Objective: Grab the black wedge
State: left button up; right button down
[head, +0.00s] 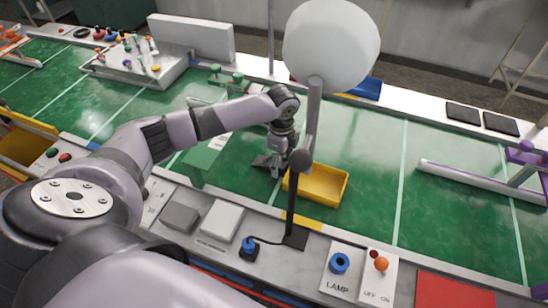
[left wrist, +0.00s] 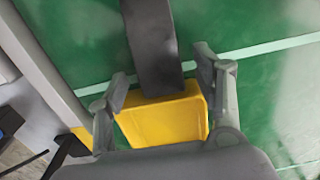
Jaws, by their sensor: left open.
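The black wedge (head: 261,161) is a dark grey-black piece at the left side of the yellow bin (head: 322,188) on the green table. In the left wrist view the wedge (left wrist: 152,45) runs down from the top edge, its lower end between my left fingers and in front of the yellow bin (left wrist: 165,122). My left gripper (head: 276,166) points down beside the wedge, partly hidden by the lamp post. Its fingers (left wrist: 162,71) are open, one on each side of the wedge, with gaps visible. My right gripper is not in view.
A lamp with a round white head (head: 331,45) stands close in front of my left gripper. A green stand (head: 200,160) is to the left. A lamp switch panel (head: 378,278) lies at the front edge. Open green table (head: 375,145) lies to the right.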

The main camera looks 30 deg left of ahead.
pick_arm(q)
jog(key=shift+f, duration=0.75)
jog(key=shift+c, duration=0.3)
jog(key=c, duration=1.3)
